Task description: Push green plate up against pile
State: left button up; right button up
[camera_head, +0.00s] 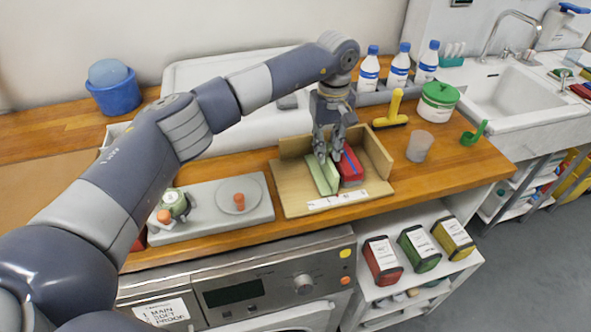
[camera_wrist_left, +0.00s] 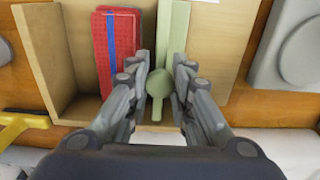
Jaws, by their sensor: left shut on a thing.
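The green plate (camera_head: 323,176) stands upright in an open wooden tray (camera_head: 292,200). It also shows in the left wrist view (camera_wrist_left: 178,35), with a round green knob (camera_wrist_left: 160,83) on its near side. My left gripper (camera_head: 328,155) reaches down from above, its fingers shut on the knob; its fingertips show in the left wrist view (camera_wrist_left: 160,75). The pile (camera_head: 351,170), red with a blue stripe, lies right of the plate in the head view. In the left wrist view the pile (camera_wrist_left: 103,50) is left of the plate, with a narrow strip of wood between them. My right gripper is out of view.
The tray has raised walls at the back and right. A yellow-handled tool (camera_head: 393,112), a clear cup (camera_head: 419,146) and a green-lidded tub (camera_head: 437,102) stand to its right. A grey board (camera_head: 215,215) with orange-knobbed items lies to its left.

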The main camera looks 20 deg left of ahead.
pick_arm(q)
jog(key=shift+w+d+b, duration=0.2)
jog(key=shift+w+d, duration=0.45)
jog(key=shift+d, duration=0.3)
jog(key=shift+w+d+b, duration=0.15)
jog(key=shift+w+d, duration=0.5)
jog(key=shift+d, duration=0.35)
jog(key=shift+w+d+b, duration=0.2)
jog(key=shift+w+d, duration=0.45)
jog(key=shift+d, duration=0.3)
jog(key=o, duration=0.7)
jog(key=shift+c, duration=0.2)
notch_tip(320, 180, up, 8)
jog(key=p, duration=0.5)
jog(key=shift+p, duration=0.35)
jog(key=shift+f, duration=0.1)
